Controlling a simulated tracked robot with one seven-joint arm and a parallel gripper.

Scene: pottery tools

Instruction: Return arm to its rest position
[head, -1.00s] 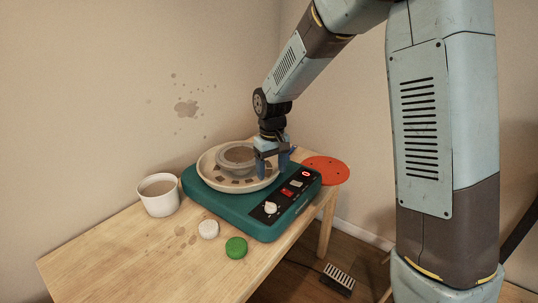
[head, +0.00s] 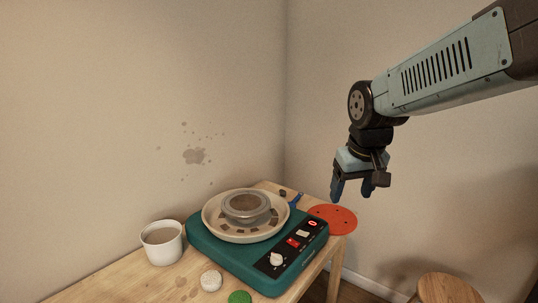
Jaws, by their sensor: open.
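My gripper (head: 352,193) is open and empty, with its blue fingers pointing down. It hangs in the air above and to the right of the pottery wheel, and in the picture it appears above the red-orange disc. The teal pottery wheel (head: 222,255) stands on the wooden table. Its round cream tray (head: 214,229) holds a grey ring-shaped piece (head: 246,204) at the centre.
A white cup (head: 164,243) stands left of the wheel. A white round piece (head: 211,281) and a green one (head: 240,298) lie in front. The red-orange disc (head: 332,220) lies at the table's right end. A blue-handled tool (head: 296,200) lies behind the wheel. A wooden stool (head: 447,290) stands at right.

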